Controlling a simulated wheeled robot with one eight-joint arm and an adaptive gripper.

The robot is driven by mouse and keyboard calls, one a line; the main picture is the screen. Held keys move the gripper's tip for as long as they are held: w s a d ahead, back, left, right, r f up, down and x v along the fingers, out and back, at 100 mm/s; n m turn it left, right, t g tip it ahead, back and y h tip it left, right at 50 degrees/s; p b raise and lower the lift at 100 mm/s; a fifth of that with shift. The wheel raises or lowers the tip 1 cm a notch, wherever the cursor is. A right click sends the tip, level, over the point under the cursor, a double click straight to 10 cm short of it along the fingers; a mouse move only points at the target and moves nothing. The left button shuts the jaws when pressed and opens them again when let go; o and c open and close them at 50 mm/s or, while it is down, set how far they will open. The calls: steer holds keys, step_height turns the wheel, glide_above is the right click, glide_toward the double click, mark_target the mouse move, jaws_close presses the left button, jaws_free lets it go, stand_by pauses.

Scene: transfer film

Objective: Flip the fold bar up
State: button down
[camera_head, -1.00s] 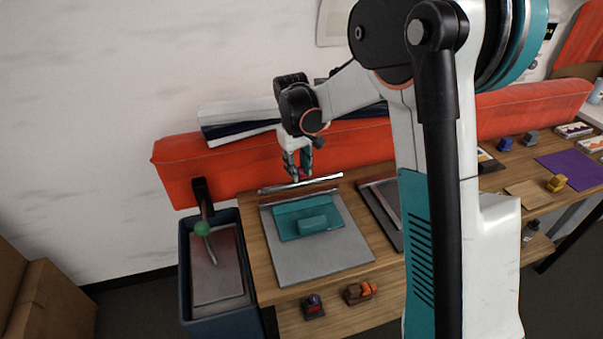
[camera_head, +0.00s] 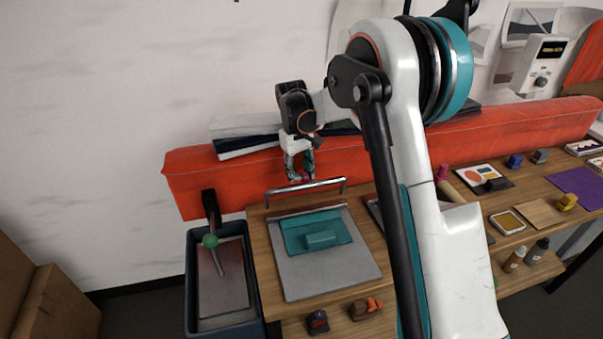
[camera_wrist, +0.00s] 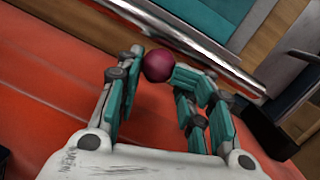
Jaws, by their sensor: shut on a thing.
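The fold bar (camera_head: 325,184) is a thin silver bar at the back edge of the wooden bench, behind a grey plate (camera_head: 325,270) with a teal sheet (camera_head: 300,232) on it. In the head view the bar stands a little above the bench on short bent ends. It crosses the wrist view as a shiny rod (camera_wrist: 205,60). A dark pink ball knob (camera_wrist: 158,66) sits at the bar. My gripper (camera_head: 303,178) is shut on this knob, with teal fingers to either side of it. The exact contact is partly hidden.
A red padded rail (camera_head: 190,175) runs close behind the bench, with rolled sheets (camera_head: 240,135) on it. A dark bin (camera_head: 195,275) with a green-knobbed handle (camera_head: 210,241) stands at left. Small blocks (camera_head: 317,321) sit at the front.

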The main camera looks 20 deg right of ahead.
steer(key=shift+w+d+r, duration=0.15)
steer(key=shift+w+d, duration=0.1)
steer(key=shift+d, duration=0.15)
steer(key=c, duration=1.4)
jaws_free()
steer(key=shift+o, duration=0.6)
steer(key=shift+w+d, duration=0.1)
steer(key=shift+d, duration=0.2)
steer(key=shift+a, duration=0.1)
steer(key=shift+a, duration=0.1)
step_height(320, 180, up, 12)
steer(key=a, duration=0.1)
steer(key=shift+w, duration=0.45)
